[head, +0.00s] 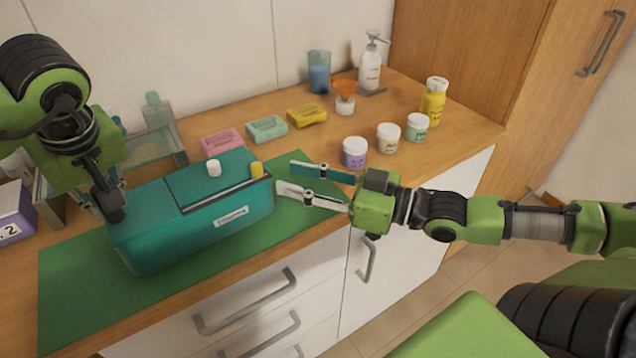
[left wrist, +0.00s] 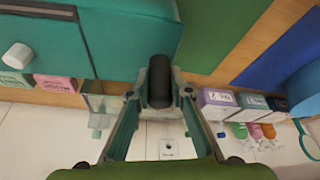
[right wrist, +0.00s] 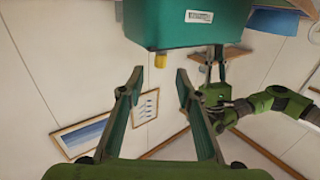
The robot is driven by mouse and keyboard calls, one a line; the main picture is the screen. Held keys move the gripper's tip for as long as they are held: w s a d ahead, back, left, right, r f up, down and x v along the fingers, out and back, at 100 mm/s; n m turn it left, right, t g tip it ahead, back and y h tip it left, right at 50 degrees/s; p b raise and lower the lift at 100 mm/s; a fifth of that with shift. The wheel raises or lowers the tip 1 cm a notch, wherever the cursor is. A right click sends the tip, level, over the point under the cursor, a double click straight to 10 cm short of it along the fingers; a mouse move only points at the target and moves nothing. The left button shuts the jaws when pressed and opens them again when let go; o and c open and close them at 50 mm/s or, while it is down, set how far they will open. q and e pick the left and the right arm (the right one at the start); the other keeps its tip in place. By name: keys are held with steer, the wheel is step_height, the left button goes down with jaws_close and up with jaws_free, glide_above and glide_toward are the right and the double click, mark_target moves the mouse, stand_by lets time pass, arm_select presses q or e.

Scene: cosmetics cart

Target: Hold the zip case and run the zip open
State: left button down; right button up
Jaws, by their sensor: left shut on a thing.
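The teal zip case (head: 190,238) sits on a green mat (head: 70,285). A dark zip line (head: 215,196) runs along its top to a yellow zip tab (head: 257,170) at the right end. A white knob (head: 214,168) is also on top. My left gripper (head: 106,203) is shut on a black grip (left wrist: 159,82) at the case's left end. My right gripper (head: 284,178) is open and empty, just right of the yellow tab, apart from it. In the right wrist view the tab (right wrist: 160,61) shows between and just beyond the fingertips.
Soap boxes in pink (head: 222,143), mint (head: 267,128) and yellow (head: 307,115) lie behind the case. Jars, including a purple one (head: 355,152), stand at the back right. A glass box (head: 155,150) is behind left. The mat's front is clear.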

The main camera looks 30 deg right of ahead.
steer(key=shift+v, duration=1.7)
steer(key=shift+s, duration=0.1)
arm_select(q)
steer(key=c, duration=1.8)
jaws_free()
steer(key=shift+o, duration=0.2)
